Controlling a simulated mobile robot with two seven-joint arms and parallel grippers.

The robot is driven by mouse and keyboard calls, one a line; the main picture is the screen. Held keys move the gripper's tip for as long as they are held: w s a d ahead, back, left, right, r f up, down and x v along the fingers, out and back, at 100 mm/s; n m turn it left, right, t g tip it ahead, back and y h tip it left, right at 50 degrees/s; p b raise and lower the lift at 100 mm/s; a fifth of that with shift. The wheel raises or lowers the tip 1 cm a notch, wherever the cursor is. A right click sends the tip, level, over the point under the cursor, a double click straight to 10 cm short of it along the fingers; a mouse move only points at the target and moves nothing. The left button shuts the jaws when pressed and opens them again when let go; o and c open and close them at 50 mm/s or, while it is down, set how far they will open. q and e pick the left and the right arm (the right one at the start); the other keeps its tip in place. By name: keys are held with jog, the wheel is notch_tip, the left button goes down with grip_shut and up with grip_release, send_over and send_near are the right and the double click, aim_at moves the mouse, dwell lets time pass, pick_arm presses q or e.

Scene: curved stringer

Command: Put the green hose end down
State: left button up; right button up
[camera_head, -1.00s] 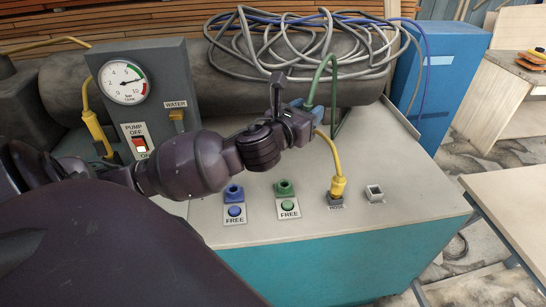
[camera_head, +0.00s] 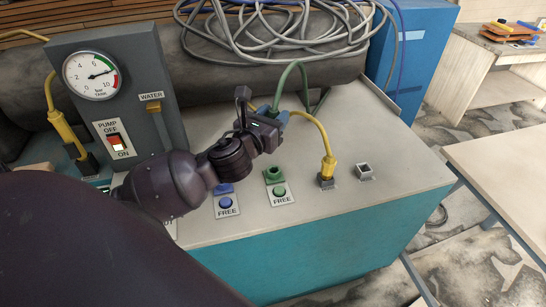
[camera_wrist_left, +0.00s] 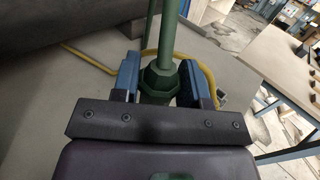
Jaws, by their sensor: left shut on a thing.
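The green hose (camera_head: 303,76) rises in an arch from behind my left gripper and bends down at the back of the bench. My left gripper (camera_head: 275,116) is above the bench top, behind the green FREE socket (camera_head: 274,174). In the left wrist view its blue fingers (camera_wrist_left: 162,80) are shut on the green hose end (camera_wrist_left: 159,79), a hexagonal green fitting with the hose running up from it. The lower tip of the hose end is hidden by the gripper, so I cannot tell whether it touches the bench. My right gripper is not in view.
A yellow hose (camera_head: 319,125) arches close behind the gripper into a HOSE socket (camera_head: 326,182). An empty grey socket (camera_head: 365,171) stands right of it. A blue FREE socket (camera_head: 224,189) is at left. Grey hoses (camera_head: 270,32) lie coiled behind.

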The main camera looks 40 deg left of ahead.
pick_arm(q)
notch_tip(320, 180, down, 7)
jog(key=shift+r+b, duration=0.1)
jog(key=shift+b, duration=0.55)
jog(key=shift+f, duration=0.65)
notch_tip(320, 180, down, 4)
jog(key=shift+b, duration=0.75)
jog(key=shift+r, duration=0.1)
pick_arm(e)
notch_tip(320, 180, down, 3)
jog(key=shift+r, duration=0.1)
